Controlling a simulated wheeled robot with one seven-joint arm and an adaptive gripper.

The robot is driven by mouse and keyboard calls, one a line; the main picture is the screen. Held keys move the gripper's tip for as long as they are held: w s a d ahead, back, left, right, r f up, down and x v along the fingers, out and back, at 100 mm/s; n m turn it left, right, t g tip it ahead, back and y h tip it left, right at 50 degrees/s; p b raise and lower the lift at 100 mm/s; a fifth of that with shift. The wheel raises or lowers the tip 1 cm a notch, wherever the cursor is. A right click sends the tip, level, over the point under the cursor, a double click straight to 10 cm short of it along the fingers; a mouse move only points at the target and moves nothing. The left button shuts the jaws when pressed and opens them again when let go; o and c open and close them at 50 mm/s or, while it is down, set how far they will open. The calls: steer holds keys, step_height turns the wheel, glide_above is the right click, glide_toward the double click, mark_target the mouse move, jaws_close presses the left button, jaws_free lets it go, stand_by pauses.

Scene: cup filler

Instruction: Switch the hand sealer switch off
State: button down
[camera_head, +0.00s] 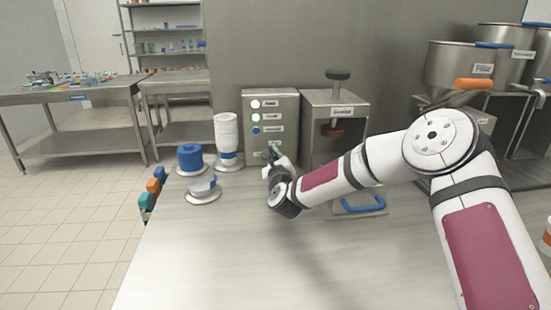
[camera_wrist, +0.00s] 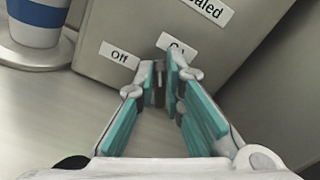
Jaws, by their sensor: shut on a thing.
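A grey metal control box (camera_head: 270,107) with three round lamps and small labels stands at the back of the steel table. In the wrist view its panel (camera_wrist: 135,22) carries an "Off" label (camera_wrist: 119,56) on the left and an "On" label (camera_wrist: 177,46), partly covered by a finger, on the right. My gripper (camera_wrist: 162,76) is at the lower part of this panel, its teal-padded fingers closed on a small dark switch lever (camera_wrist: 158,84) between the labels. The lever is mostly hidden by the fingertips. In the head view my gripper (camera_head: 274,153) hides the switch.
A stack of white cups (camera_head: 226,134), a stack of blue lids (camera_head: 190,158) and a low cup holder (camera_head: 202,188) stand left of the box. A press station (camera_head: 335,108) stands right of it, with a blue handle (camera_head: 364,204) in front. The table's front left is clear.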

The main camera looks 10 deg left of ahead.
steer(key=n+b, duration=0.1)
steer(key=n, duration=0.1)
steer(key=n+b, duration=0.1)
steer(key=n, duration=0.1)
steer(key=a+f+n+b, duration=0.1)
steer(key=n, duration=0.1)
steer(key=shift+s+n, duration=0.15)
steer(key=shift+n, duration=0.15)
steer(key=n+b, duration=0.2)
steer(key=n, duration=0.3)
steer(key=shift+f+b, duration=0.35)
steer(key=shift+b, duration=0.05)
steer(key=shift+n, duration=0.4)
steer(key=c, duration=1.7)
jaws_free()
steer(key=v, duration=1.2)
